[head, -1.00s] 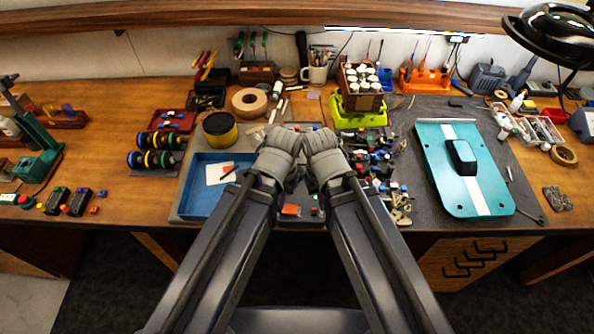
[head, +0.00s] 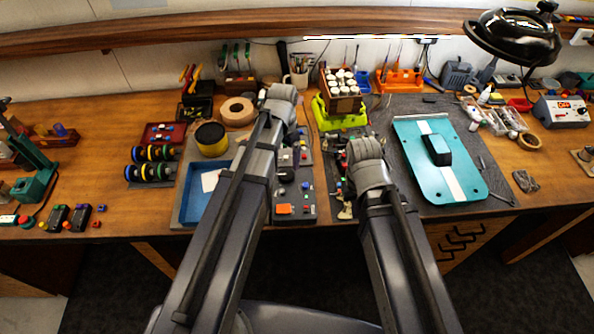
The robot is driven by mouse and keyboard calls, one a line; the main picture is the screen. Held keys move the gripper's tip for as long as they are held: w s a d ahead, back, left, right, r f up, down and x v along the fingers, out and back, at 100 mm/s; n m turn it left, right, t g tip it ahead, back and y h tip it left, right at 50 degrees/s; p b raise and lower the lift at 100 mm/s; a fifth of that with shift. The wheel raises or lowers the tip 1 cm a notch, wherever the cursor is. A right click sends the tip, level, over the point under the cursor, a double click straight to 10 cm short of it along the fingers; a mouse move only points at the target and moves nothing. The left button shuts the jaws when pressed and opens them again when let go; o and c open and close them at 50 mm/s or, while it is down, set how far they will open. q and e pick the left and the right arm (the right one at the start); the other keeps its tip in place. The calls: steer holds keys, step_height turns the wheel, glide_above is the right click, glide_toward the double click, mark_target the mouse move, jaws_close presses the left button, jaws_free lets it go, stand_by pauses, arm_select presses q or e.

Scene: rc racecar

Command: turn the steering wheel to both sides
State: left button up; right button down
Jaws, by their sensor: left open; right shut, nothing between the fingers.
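I cannot make out a steering wheel; my arms cover part of the bench. My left gripper (head: 283,96) is open over the middle of the bench, towards the back. My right gripper (head: 364,150) is shut and empty, over the small parts left of the teal body. The arm ends largely hide the fingers of both. A dark panel (head: 308,205) with coloured buttons shows between my arms.
A blue tray (head: 196,207) lies left of my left arm, with a yellow tin (head: 211,139) behind it. Several black wheels with coloured rims (head: 150,172) stand further left. A box of white-capped jars (head: 342,95) stands at the back. Bare wood shows at the left.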

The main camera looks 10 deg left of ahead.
mark_target(286, 174)
arm_select(q)
steer(key=shift+f, duration=0.15)
step_height(286, 174, down, 8)
steer(key=b, duration=0.8)
steer(key=shift+r, duration=0.25)
steer(key=c, duration=1.4)
steer(key=shift+o, duration=0.2)
